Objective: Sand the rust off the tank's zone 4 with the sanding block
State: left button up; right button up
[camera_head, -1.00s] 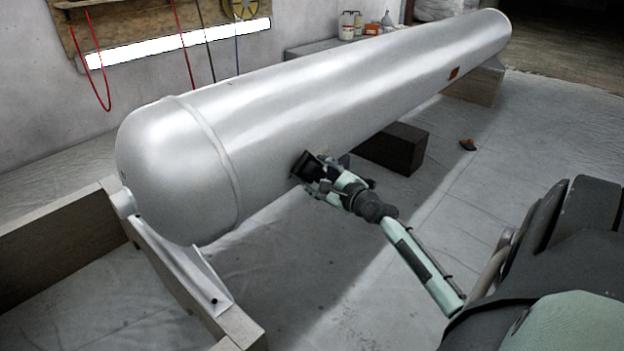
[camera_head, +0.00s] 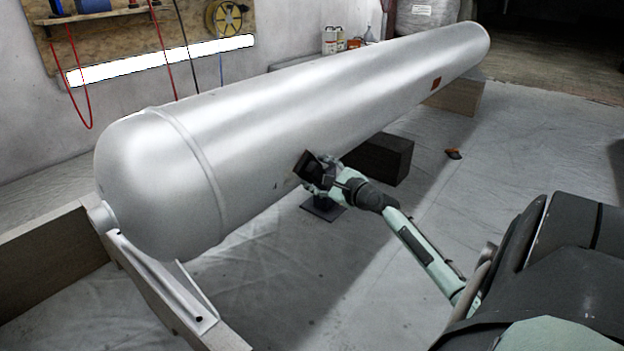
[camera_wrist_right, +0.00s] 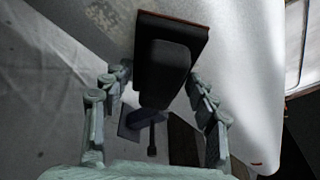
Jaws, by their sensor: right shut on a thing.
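The tank (camera_head: 250,125) is a long silver-white cylinder lying across the head view; it also fills the right of the right wrist view (camera_wrist_right: 245,75). My right gripper (camera_head: 322,178) is shut on the dark sanding block (camera_head: 306,164), beside the tank's near lower side. In the right wrist view the block (camera_wrist_right: 163,65) sits between the fingers, with a reddish-brown edge at its far end. I cannot tell whether it touches the tank. A small dark speck and faint brownish tint show on the tank left of the block. No zone numbers are readable. My left gripper is out of view.
A reddish-brown square (camera_head: 436,83) marks the tank farther right. A dark block (camera_head: 385,160) stands below the tank; a dark stand (camera_head: 323,208) is under my gripper. A small orange-and-dark item (camera_head: 453,153) lies on the sheeted floor. A white cradle (camera_head: 165,285) supports the near end.

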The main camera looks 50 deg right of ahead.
jog(key=shift+w+d, duration=0.15)
jog(key=shift+d, duration=0.8)
jog(key=shift+w+d, duration=0.15)
jog(key=shift+d, duration=0.75)
jog(key=shift+d+r, duration=0.1)
jog(key=shift+d, duration=0.15)
jog(key=shift+p, duration=0.3)
jog(key=shift+a+r, duration=0.1)
